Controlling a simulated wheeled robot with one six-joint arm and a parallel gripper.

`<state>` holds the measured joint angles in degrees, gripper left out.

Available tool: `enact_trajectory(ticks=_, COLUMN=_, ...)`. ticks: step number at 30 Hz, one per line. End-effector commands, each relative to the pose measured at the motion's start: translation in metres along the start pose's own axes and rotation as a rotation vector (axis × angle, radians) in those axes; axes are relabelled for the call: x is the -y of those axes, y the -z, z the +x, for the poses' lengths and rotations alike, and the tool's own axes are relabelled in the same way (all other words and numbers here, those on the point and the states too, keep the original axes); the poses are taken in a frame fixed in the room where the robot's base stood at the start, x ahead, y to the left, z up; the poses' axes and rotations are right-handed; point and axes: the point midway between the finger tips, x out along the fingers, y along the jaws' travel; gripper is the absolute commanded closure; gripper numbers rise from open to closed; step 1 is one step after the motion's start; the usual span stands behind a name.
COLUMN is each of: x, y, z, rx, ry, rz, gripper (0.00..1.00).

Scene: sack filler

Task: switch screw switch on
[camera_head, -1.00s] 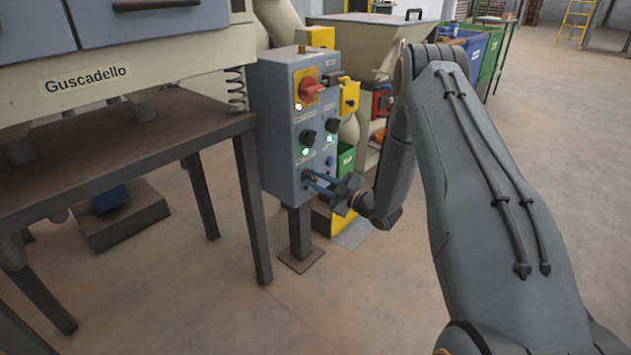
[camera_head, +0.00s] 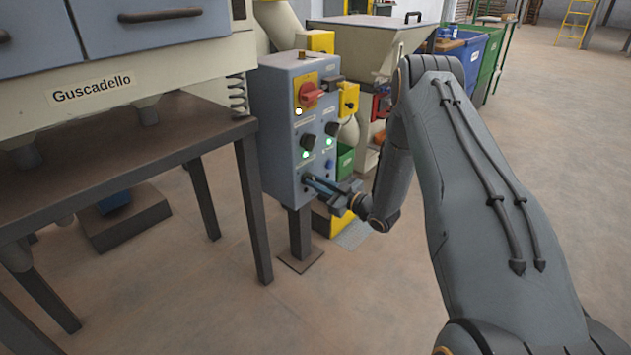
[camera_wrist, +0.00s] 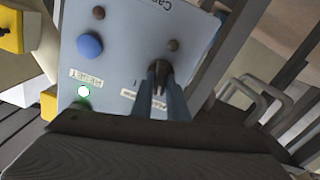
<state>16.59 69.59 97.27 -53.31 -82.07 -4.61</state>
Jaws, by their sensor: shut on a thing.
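The grey control box (camera_head: 268,125) stands on a post. My gripper (camera_head: 310,182) reaches its lower left front from the right. In the wrist view my gripper (camera_wrist: 159,80) has its two blue-grey fingers closed on a small dark rotary knob (camera_wrist: 158,68), the apparent screw switch. The knob's label (camera_wrist: 165,104) is upside down and I cannot read it for certain. The fingers hide much of the knob, so its exact setting is unclear. A green lamp (camera_wrist: 83,91) is lit on the panel near it.
Above are two more dark knobs (camera_head: 307,142), lit lamps and a red rotary switch (camera_head: 311,95) on yellow. A blue button (camera_wrist: 89,45) lies near the gripper. A table (camera_head: 130,150) stands close left of the box; a hopper (camera_head: 365,45) stands behind.

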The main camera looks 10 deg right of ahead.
Motion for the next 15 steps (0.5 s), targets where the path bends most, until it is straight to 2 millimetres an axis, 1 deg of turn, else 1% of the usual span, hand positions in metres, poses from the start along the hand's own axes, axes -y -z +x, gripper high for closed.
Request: enact_trajectory(ticks=15, x=-0.0018, y=-0.0003, z=-0.001, rx=0.001, ry=-0.001, rz=0.491, gripper=1.0)
